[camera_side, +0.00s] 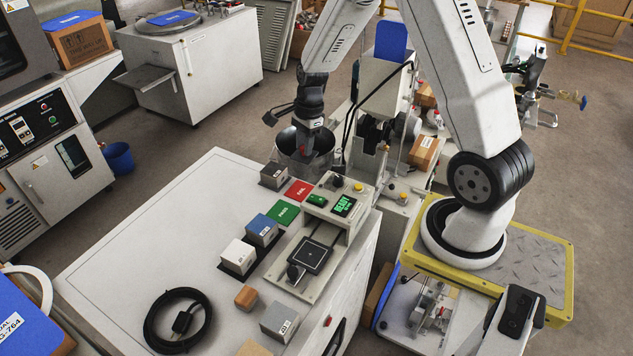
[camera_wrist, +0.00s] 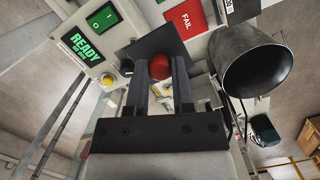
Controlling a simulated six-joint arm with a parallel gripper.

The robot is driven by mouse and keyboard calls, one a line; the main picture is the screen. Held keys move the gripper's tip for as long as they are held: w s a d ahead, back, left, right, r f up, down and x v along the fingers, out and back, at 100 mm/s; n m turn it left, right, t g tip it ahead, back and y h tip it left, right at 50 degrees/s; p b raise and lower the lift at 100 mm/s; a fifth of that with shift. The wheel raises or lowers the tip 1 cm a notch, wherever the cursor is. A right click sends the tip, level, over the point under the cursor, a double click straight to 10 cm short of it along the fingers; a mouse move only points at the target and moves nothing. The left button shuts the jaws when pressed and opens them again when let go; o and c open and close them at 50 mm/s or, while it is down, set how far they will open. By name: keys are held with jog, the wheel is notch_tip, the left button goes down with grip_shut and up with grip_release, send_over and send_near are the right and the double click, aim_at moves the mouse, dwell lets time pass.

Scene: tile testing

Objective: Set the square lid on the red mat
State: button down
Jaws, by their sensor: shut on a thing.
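My gripper (camera_wrist: 161,72) is shut on the red knob of the dark square lid (camera_wrist: 158,42) in the wrist view, with a finger on each side of the knob. The lid's plate shows beyond the fingertips. The red mat (camera_wrist: 185,17), marked FAIL, shows just past the lid's far edge. In the side view the red mat (camera_side: 298,190) lies flat and bare on the white bench top. My gripper (camera_side: 308,122) is behind and above the mat there, by a metal bucket; I cannot make out the lid in that view.
The metal bucket (camera_side: 320,145) stands close to my gripper. A tester (camera_side: 340,207) with a READY screen is right of the mat. A green mat (camera_side: 283,213) and grey block (camera_side: 273,176) flank the red mat. Blue (camera_side: 262,230) and white (camera_side: 238,257) blocks stand nearer. The bench's left is clear.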

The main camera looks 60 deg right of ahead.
send_over(300, 192)
notch_tip(300, 192, down, 11)
jog(key=shift+d+r, duration=0.2)
jog(key=shift+d, duration=0.15)
jog(key=shift+s+f, duration=0.1)
jog(key=shift+f, duration=0.05)
dwell(0.3)
jog(key=shift+f, duration=3)
jog(key=shift+f, duration=0.3)
grip_release()
jog(key=shift+r, duration=0.1)
jog(key=shift+r, duration=2.9)
